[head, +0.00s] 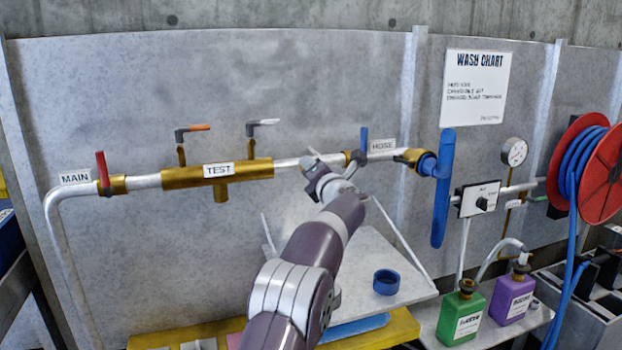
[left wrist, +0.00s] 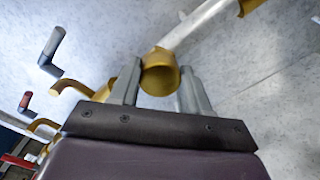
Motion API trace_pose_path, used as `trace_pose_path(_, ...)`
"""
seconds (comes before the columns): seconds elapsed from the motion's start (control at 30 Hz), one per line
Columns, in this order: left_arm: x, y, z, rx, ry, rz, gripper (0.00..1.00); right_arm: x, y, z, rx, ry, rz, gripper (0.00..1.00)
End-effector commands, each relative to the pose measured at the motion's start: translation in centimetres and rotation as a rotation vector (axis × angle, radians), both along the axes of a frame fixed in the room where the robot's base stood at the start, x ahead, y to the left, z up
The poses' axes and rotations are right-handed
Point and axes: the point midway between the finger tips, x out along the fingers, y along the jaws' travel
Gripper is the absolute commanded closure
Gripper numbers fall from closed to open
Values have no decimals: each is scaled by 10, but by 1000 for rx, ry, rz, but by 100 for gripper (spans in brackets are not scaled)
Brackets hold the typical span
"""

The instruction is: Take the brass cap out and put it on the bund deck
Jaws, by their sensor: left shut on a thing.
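My left gripper (head: 313,160) is raised in front of the wall pipe, between the TEST block and the HOSE valve. In the left wrist view its two fingers (left wrist: 160,88) are shut on a short brass cylinder, the brass cap (left wrist: 160,78). Its round end faces the camera. A pale pipe runs behind the cap; I cannot tell whether the cap touches any fitting. In the head view the cap is hidden by my gripper. A yellow-edged platform (head: 400,329), seemingly the bund deck, lies low in front of the wall. My right gripper is not in view.
A blue ring (head: 386,282) sits on a braced grey shelf (head: 365,255). Lever valves and the brass TEST block (head: 190,176) line the pipe. Green (head: 461,312) and purple (head: 513,293) bottles and a red hose reel (head: 600,175) stand right.

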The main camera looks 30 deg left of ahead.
Motion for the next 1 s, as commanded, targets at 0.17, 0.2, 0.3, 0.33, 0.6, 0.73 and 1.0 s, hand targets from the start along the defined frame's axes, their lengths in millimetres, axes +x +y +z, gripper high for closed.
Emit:
trace_pose_path(0.17, -1, 1, 0, -61, -75, 2, 90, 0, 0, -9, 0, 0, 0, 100)
trace_pose_path(0.2, -1, 1, 1, -65, -79, 1, 90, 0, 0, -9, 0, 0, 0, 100)
trace_pose_path(0.3, -1, 1, 2, -66, -79, 1, 90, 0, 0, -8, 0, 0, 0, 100)
trace_pose_path(0.33, -1, 1, 2, -66, -79, 1, 90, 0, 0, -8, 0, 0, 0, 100)
trace_pose_path(0.6, 0, 0, 1, -64, -77, 1, 24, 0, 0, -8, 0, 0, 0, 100)
trace_pose_path(0.73, 0, 0, 0, -64, -75, 0, 28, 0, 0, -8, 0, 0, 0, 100)
trace_pose_path(1.0, 0, 0, 2, -56, -65, 1, 28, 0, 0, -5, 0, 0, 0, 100)
